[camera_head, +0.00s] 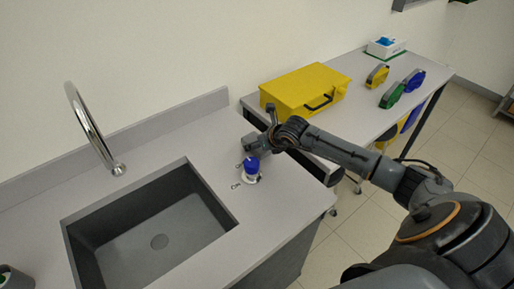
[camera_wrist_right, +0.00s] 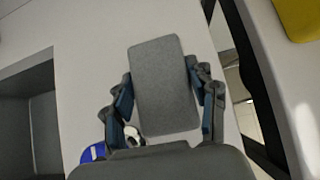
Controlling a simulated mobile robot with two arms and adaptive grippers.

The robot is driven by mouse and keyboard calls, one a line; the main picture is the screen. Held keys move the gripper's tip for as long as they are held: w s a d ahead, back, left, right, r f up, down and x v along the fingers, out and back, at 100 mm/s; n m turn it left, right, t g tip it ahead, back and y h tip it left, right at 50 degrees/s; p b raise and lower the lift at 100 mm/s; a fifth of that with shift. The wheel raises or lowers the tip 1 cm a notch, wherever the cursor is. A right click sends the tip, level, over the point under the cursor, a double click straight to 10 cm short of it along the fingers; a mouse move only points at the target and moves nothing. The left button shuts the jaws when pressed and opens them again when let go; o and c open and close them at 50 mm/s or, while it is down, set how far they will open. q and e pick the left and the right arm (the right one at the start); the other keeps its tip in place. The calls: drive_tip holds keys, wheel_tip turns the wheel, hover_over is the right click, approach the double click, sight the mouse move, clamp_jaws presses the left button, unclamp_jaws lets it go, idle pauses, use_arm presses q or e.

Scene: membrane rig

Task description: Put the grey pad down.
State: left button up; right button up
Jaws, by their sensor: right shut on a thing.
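The grey pad (camera_wrist_right: 164,80) is a flat rectangle, seen face-on and slightly tilted in the right wrist view. My right gripper (camera_wrist_right: 164,98) is shut on it, one finger along each long side, and the pad's far end extends past the fingers. In the head view my right gripper (camera_head: 256,144) is over the counter (camera_head: 280,196), to the right of the sink; I cannot make out the pad there. The pad's height above the counter is hard to tell. My left gripper is not in view.
A blue-topped piece (camera_head: 251,165) stands on the counter close to my right gripper; its blue part shows in the wrist view (camera_wrist_right: 93,153). The sink (camera_head: 160,240) lies left. A yellow case (camera_head: 303,88) is on the side table behind. The counter's front right is clear.

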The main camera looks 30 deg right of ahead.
drive_tip(key=s+f+b+v, duration=0.1)
drive_tip(key=b+v, duration=0.1)
drive_tip(key=v, duration=1.5)
drive_tip(key=shift+s+b, duration=0.35)
drive_tip(key=shift+s, duration=0.15)
drive_tip(key=shift+a+r, duration=0.1)
drive_tip(key=s+a+n+g+y, duration=0.2)
drive_tip(key=a+n, duration=0.3)
drive_tip(key=a, duration=0.4)
drive_tip(key=s+a+n+g+y, duration=0.1)
drive_tip(key=s+a+n+y, duration=0.2)
drive_tip(key=a, duration=0.7)
drive_tip(key=shift+a+n+g+y, duration=0.15)
drive_tip(key=shift+n+g+y, duration=0.25)
drive_tip(key=shift+n+y, duration=0.6)
drive_tip(key=shift+s, duration=0.2)
